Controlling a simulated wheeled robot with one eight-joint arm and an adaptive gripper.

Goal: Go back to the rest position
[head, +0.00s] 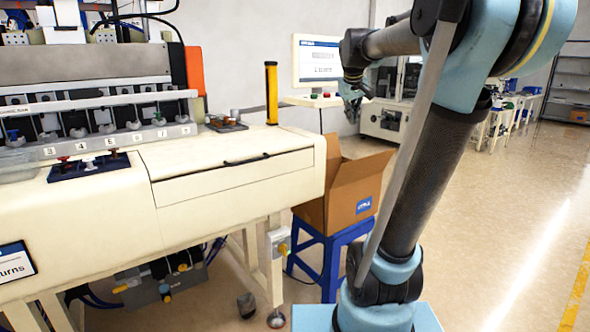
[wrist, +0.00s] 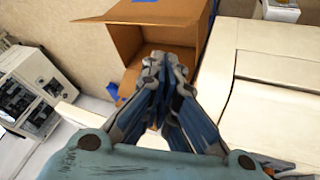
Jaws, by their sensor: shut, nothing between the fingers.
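My gripper (head: 352,97) hangs at the end of my raised arm in the head view, in front of the monitor and above the level of the cardboard box. In the wrist view my gripper (wrist: 158,66) has its fingertips together with nothing between them. Behind the fingers in that view is the open cardboard box (wrist: 128,40). In the head view the box (head: 352,205) stands with its flaps up on a blue stool (head: 331,262), right of the machine bench.
The cream bench (head: 225,190) with its numbered feeder row fills the left. A dark tray (head: 88,165) with small red and white parts and another tray (head: 226,124) lie on it. A yellow post (head: 271,92) rises at the back. The floor at right is clear.

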